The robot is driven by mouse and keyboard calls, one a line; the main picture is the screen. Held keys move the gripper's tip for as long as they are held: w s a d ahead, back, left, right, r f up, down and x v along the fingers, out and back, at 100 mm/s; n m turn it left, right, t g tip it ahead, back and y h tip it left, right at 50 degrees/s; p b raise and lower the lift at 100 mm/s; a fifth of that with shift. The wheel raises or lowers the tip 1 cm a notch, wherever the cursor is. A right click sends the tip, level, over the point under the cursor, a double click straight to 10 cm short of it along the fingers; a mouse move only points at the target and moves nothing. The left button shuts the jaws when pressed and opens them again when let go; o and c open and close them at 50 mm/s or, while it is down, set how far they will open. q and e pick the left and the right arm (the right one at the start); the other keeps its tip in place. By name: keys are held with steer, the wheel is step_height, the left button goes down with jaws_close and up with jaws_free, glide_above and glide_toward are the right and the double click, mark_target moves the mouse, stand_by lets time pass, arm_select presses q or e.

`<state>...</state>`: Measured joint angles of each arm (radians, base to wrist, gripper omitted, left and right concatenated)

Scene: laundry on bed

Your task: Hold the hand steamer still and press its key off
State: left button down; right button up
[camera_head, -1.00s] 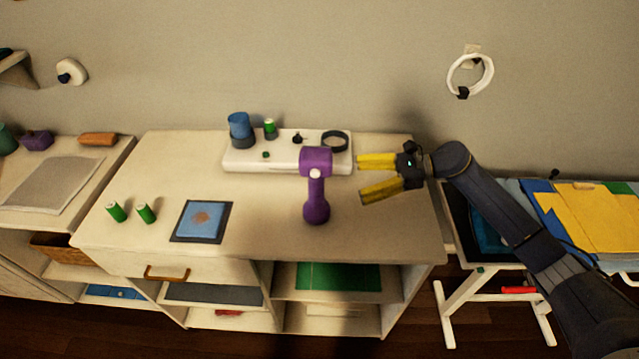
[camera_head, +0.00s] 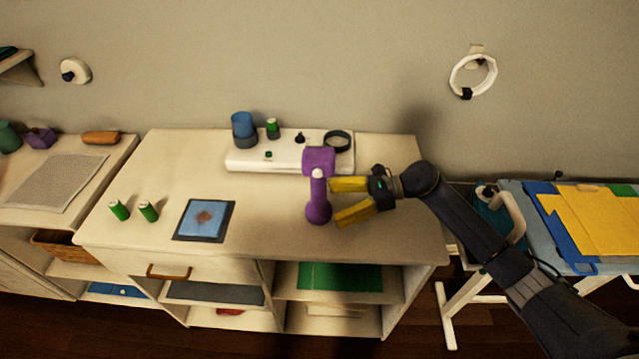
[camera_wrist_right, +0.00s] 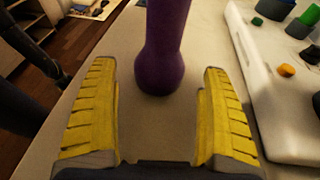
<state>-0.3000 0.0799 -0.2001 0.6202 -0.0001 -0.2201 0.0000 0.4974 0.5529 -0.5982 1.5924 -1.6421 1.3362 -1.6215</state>
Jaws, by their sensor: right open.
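The purple hand steamer (camera_head: 318,208) stands upright on the white cabinet top, its head at the top and a round white key (camera_head: 318,173) on its near side. My right gripper (camera_head: 334,201) is open, with its yellow fingers pointing left at the steamer's handle from the right. In the right wrist view the steamer's purple lower body (camera_wrist_right: 161,65) stands ahead between the open fingers (camera_wrist_right: 160,95), near their tips, with clear gaps on both sides. The steamer's head and key are out of the wrist view. My left gripper is not in view.
A white base unit (camera_head: 275,161) with a blue cup (camera_head: 242,125) and a dark ring (camera_head: 337,139) stands behind the steamer. A blue square pad (camera_head: 204,219) and green cylinders (camera_head: 147,211) lie left. The cabinet top (camera_head: 270,230) between is clear.

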steer(key=shift+x, duration=1.85)
steer(key=shift+c, duration=0.2)
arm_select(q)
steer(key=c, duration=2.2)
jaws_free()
arm_select(e)
steer(key=c, duration=0.8)
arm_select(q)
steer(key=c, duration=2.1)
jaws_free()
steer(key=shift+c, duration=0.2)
arm_select(e)
steer(key=shift+o, duration=0.2)
